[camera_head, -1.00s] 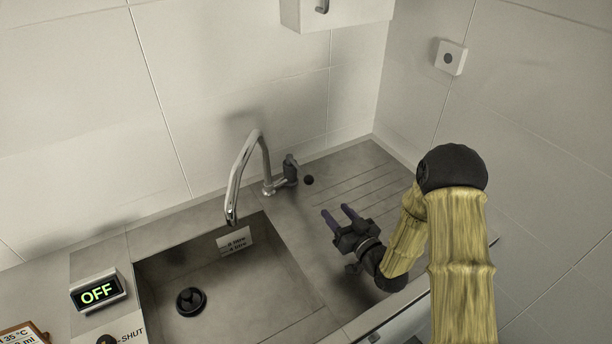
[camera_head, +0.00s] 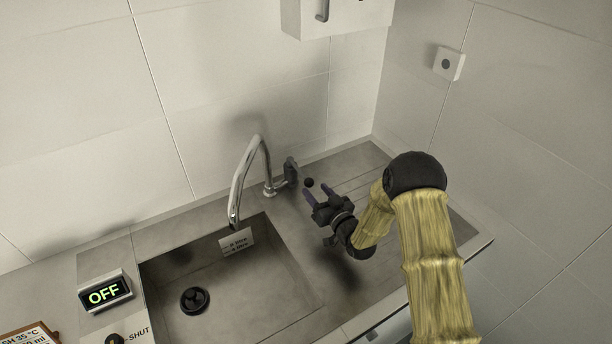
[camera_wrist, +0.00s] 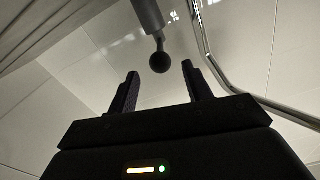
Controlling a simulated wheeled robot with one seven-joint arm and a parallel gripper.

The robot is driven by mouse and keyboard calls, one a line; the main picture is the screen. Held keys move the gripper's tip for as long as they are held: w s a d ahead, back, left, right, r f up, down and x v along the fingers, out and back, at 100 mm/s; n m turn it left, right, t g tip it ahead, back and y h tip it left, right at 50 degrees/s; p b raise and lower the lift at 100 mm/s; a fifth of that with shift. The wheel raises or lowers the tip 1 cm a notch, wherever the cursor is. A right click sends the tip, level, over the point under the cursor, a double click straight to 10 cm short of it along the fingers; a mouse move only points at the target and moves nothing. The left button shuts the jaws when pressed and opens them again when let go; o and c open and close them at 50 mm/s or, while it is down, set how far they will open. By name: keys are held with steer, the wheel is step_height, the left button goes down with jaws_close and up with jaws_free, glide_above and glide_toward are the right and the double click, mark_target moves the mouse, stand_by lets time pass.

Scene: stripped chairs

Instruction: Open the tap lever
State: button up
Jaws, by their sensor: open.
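A chrome tap (camera_head: 246,178) with a tall curved spout stands behind the sink, its spout over the basin. Its dark lever (camera_head: 291,172) is on the right of the tap body and ends in a black ball knob (camera_head: 309,183). My gripper (camera_head: 318,196) is open and empty, just in front and right of the knob. In the wrist view the knob (camera_wrist: 160,62) hangs from a grey stem between and beyond the fingertips (camera_wrist: 160,72). No contact shows. The spout (camera_wrist: 215,60) runs along the right of that view.
The sink basin (camera_head: 215,300) has a black drain plug (camera_head: 194,300) and a small label on its back wall. A display reading OFF (camera_head: 104,292) and a SHUT-marked knob (camera_head: 115,340) are at left. A ribbed drainboard (camera_head: 375,178) lies right. A cabinet (camera_head: 345,15) hangs above.

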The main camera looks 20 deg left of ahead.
mark_target(306, 179)
steer(key=shift+p+x, duration=0.95)
steer(key=shift+x, duration=2.6)
steer(key=shift+c, duration=0.2)
jaws_close()
